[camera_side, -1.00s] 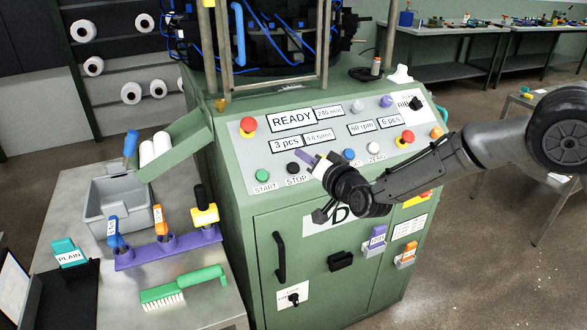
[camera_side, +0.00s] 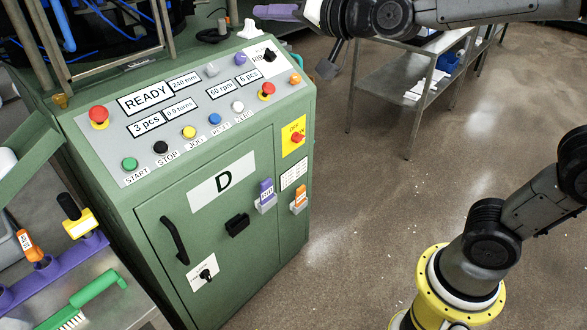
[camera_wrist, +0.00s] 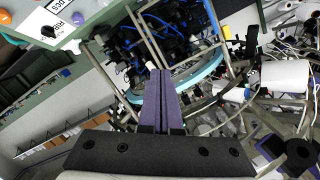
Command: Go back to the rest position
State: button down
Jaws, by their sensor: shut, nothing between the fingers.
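My gripper (camera_side: 246,12) is at the top of the side view, raised above and behind the panel of the green machine (camera_side: 145,215). Its purple fingers point left and it touches nothing that I can see. In the wrist view the two purple fingers (camera_wrist: 161,80) lie side by side, closed, with nothing between them. The control panel (camera_side: 190,120) reads READY and 3 pcs and carries several coloured buttons and knobs. The arm's yellow-ringed base stands on the floor at the lower right of the side view.
Blue cables and the machine's ring (camera_wrist: 205,75) lie beyond the fingers in the wrist view, with metal posts around them. A grey table (camera_side: 410,80) stands behind on the right. A purple holder (camera_side: 60,270) and green brush (camera_side: 95,295) are lower left. The floor between is free.

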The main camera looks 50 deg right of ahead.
jog(key=s+d+f+n+g, duration=0.1)
jog(key=s+f+n+g, duration=0.1)
jog(key=s+f, duration=0.4)
jog(key=s+d+f+n+g, duration=0.2)
jog(key=s+f+g, duration=0.3)
jog(key=s, duration=0.7)
jog(key=s+d+f+n+g, duration=0.1)
jog(key=s+f+g, duration=0.3)
jog(key=s+f, duration=0.4)
jog(key=shift+s+d+f+n+h, duration=0.2)
jog(key=shift+s+n+h, duration=0.3)
jog(key=shift+s, duration=0.6)
